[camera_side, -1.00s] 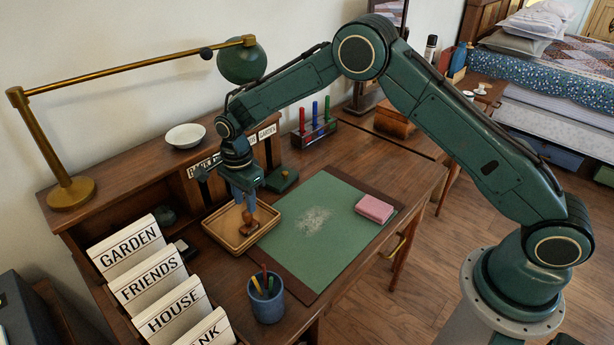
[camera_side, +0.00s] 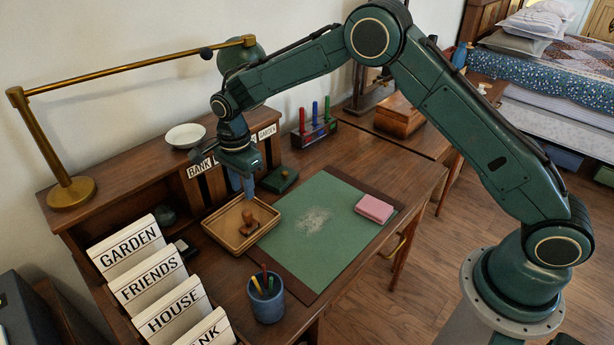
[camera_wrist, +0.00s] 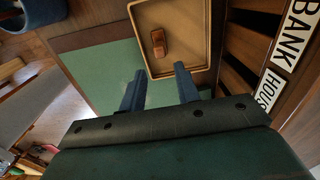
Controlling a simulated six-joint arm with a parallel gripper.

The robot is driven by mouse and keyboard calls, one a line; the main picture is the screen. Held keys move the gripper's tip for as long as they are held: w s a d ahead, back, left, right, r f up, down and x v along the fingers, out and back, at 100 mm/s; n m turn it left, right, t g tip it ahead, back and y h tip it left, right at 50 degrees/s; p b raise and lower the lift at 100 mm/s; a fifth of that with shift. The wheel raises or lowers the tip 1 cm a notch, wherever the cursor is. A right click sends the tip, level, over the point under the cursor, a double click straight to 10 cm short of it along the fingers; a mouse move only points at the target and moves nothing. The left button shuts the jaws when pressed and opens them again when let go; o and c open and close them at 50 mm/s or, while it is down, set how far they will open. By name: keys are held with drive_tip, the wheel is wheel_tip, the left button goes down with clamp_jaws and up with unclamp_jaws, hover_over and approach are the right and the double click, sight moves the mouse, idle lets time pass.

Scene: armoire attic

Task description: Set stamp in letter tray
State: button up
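The wooden stamp (camera_side: 249,223) stands in the letter tray (camera_side: 219,242), a shallow wooden tray on the desk. My gripper (camera_side: 240,187) hangs above the tray's back part, apart from the stamp. In the wrist view my gripper (camera_wrist: 160,78) has its two blue fingers spread with nothing between them.
A green mat (camera_side: 300,245) with a pink block (camera_side: 374,208) lies right of the tray. A dark green pad (camera_side: 280,179) lies behind it. A blue pen cup (camera_side: 266,300) stands in front. Labelled dividers (camera_side: 133,248) stand at the left.

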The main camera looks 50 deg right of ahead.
drive_tip(key=shift+r, duration=0.15)
drive_tip(key=s+d+r+n+t, duration=0.1)
drive_tip(key=s+d+r+n, duration=0.3)
drive_tip(key=s+r, duration=0.5)
drive_tip(key=s+d+r+n+t, duration=0.2)
drive_tip(key=s+d+r+n, duration=0.3)
drive_tip(key=r, duration=0.7)
drive_tip(key=s+d+n+t, duration=0.1)
drive_tip(key=s+n, duration=0.3)
drive_tip(key=s, duration=0.7)
drive_tip(key=s+d+r+n+t, duration=0.1)
drive_tip(key=s+d+n, duration=0.3)
drive_tip(key=s, duration=0.8)
drive_tip(key=shift+r+t, duration=0.3)
